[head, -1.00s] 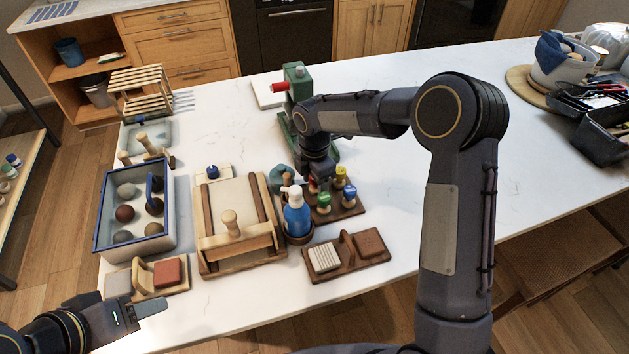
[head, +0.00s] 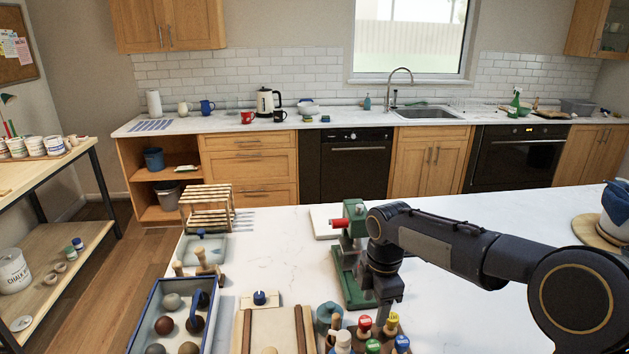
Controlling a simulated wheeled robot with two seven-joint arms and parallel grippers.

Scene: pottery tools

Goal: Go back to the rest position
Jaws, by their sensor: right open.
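My right arm comes in from the right over the white table. My right gripper (head: 386,308) points down, open, just in front of the green press with a red handle (head: 350,262). It is close above the stamps with coloured knobs, including a red-topped one (head: 364,324) and a yellow-topped one (head: 392,320). I cannot tell whether the fingertips touch anything. My left gripper is out of the picture.
A blue-rimmed tray (head: 157,303) with several clay balls, a wooden board (head: 270,326) and a wooden rack (head: 207,208) stand on the left. The table's middle right (head: 480,315) is clear.

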